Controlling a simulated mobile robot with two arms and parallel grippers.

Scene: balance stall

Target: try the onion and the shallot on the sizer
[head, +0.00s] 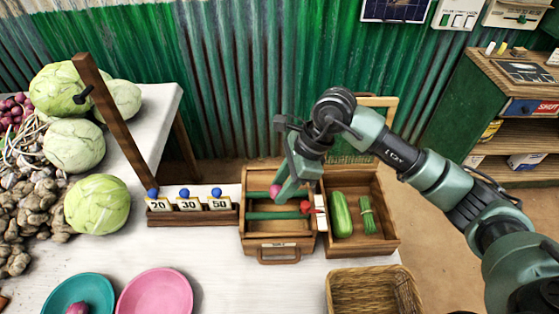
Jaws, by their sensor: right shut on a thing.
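My right gripper (283,190) reaches down over the left half of an open wooden case (282,251) and is shut on a small pink-purple bulb (275,191). I cannot tell whether this bulb is the onion or the shallot. Another pink-purple bulb (77,309) sits in the teal bowl (55,295), cut off by the picture's bottom edge. My left gripper is out of view.
The case's right half holds a cucumber (341,214) and a green bundle (368,215). A rack (200,217) with blocks marked 20, 30 and 50 stands left of it. A pink bowl (155,292) and wicker basket (345,292) are in front. Cabbages (97,205) stand left.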

